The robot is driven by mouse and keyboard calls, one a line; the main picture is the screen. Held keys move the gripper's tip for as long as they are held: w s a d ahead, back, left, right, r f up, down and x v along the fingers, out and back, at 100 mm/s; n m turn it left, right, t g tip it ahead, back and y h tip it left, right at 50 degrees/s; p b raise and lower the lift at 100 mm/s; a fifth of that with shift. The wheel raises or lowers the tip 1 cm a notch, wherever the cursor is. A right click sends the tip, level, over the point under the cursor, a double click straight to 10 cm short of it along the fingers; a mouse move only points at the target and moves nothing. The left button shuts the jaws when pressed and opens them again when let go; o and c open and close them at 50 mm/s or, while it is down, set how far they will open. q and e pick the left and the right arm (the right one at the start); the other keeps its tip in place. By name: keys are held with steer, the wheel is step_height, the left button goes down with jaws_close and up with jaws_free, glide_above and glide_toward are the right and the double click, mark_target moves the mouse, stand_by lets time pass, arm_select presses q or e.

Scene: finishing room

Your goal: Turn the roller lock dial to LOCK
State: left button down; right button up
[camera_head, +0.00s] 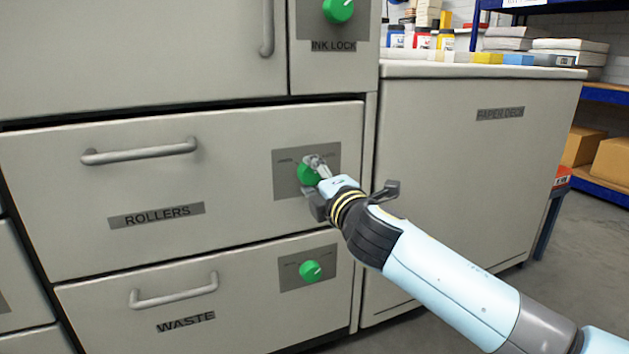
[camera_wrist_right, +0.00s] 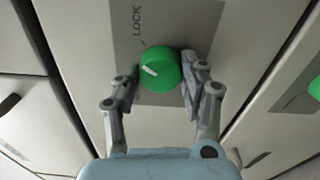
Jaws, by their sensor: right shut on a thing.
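The green roller lock dial (camera_head: 305,174) sits on a grey plate (camera_head: 289,187) at the right of the ROLLERS drawer. It also shows in the right wrist view (camera_wrist_right: 160,66). Its white mark lies on the left of its face there, slanting up and left. The word LOCK (camera_wrist_right: 137,20) is on the plate above and left of the dial. My right gripper (camera_head: 316,168) is at the dial, shut on it with one finger on each side, also in the wrist view (camera_wrist_right: 160,82). The lettering behind the fingers is hidden. My left gripper is out of view.
The ROLLERS drawer handle (camera_head: 140,152) is to the left. Below is the WASTE drawer with its own green dial (camera_head: 311,271). Above is the INK LOCK dial (camera_head: 338,10). The paper deck cabinet (camera_head: 470,170) stands at right. Floor (camera_head: 590,240) shows beyond it.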

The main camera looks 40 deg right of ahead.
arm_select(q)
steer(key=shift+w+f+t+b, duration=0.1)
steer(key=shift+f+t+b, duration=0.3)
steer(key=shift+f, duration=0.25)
arm_select(e)
steer(key=shift+f+m, duration=0.15)
steer(key=shift+m, duration=1.75)
steer(key=o, duration=1.2)
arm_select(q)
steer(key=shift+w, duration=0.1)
arm_select(e)
steer(key=shift+s, duration=0.1)
steer(key=v, duration=1.2)
